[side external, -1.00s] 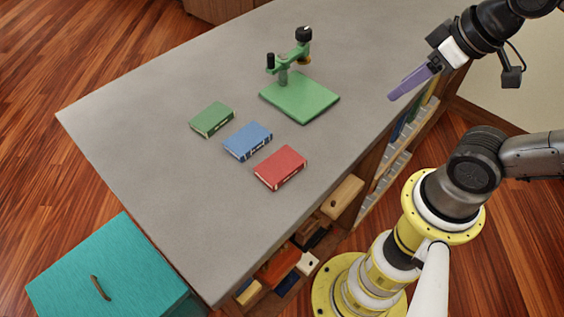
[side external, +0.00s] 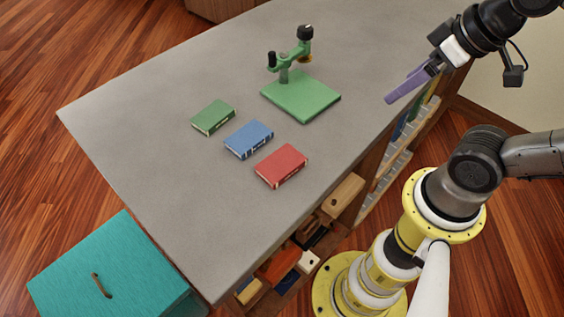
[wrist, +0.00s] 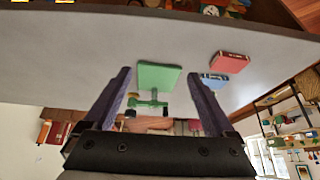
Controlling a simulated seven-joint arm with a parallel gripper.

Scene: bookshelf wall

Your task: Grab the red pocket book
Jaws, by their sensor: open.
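The red pocket book (side external: 281,167) lies flat on the grey counter, nearest the front edge in a row of three books. It also shows in the wrist view (wrist: 230,62), right of the right finger. My gripper (side external: 402,90) has purple fingers and is open and empty. It hangs to the upper right of the red book, well apart from it. In the wrist view the two fingers of my gripper (wrist: 158,80) stand apart with nothing held between them.
A blue book (side external: 249,139) lies beside the red one, and a green book (side external: 213,117) lies beyond it. A green stand with a square base (side external: 300,97) stands behind them. Shelves with objects sit under the counter's (side external: 150,170) front edge. A teal cabinet (side external: 110,270) stands at lower left.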

